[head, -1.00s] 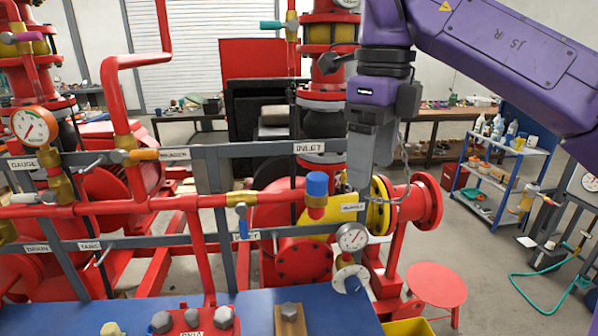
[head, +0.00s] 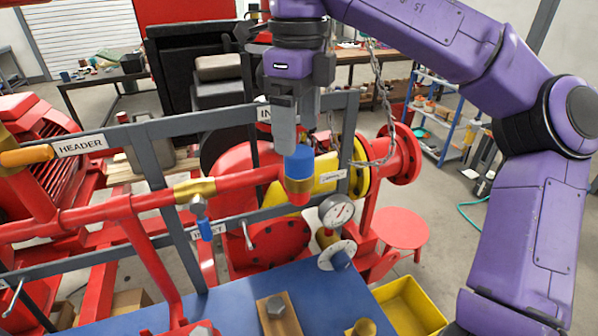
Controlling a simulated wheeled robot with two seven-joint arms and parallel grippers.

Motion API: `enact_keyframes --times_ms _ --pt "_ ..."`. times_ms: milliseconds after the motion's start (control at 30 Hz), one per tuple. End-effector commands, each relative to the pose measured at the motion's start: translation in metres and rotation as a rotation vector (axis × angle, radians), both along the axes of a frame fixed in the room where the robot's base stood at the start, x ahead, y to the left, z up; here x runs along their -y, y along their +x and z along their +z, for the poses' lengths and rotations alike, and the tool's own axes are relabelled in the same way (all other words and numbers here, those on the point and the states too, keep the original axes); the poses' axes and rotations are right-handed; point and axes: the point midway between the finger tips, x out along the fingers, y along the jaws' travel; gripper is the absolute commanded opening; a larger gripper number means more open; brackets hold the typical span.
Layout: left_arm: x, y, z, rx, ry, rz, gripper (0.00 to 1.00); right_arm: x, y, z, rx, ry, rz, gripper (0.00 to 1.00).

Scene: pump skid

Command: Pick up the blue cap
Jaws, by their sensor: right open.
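The blue cap (head: 299,159) sits on a brass fitting (head: 299,186) at the right end of the red pipe, in the middle of the head view. My right gripper (head: 297,142) points down just above the cap. Its grey fingers are open, and the near finger overlaps the cap's upper left edge in the picture. I cannot tell whether they touch. My left gripper is not in view.
A grey frame rail (head: 205,120) runs behind the cap. A pressure gauge (head: 336,210) and a white round flange (head: 337,255) stand to the lower right. A chain (head: 384,100) hangs close by. The blue bench (head: 240,290) holds a wooden block (head: 276,314); a yellow bin (head: 408,306) is beside it.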

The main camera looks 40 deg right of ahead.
Motion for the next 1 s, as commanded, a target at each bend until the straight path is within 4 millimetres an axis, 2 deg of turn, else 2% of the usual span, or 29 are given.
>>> enact_keyframes --times_ms 200,467,667,700,1000 --pt "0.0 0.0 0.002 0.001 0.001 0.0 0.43 0.003 -0.001 -0.037 -0.004 0.0 0.0 0.8" --pt "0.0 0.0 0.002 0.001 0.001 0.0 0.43 0.004 -0.001 -0.041 -0.001 0.001 -0.003 0.8" --pt "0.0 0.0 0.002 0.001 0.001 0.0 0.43 0.004 -0.001 -0.041 -0.001 0.0 -0.003 0.18" --pt "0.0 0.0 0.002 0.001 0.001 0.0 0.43 0.004 -0.001 -0.041 -0.001 0.0 -0.003 0.12" --pt "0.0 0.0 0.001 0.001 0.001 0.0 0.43 0.004 -0.001 -0.038 0.0 0.0 -0.003 0.12"
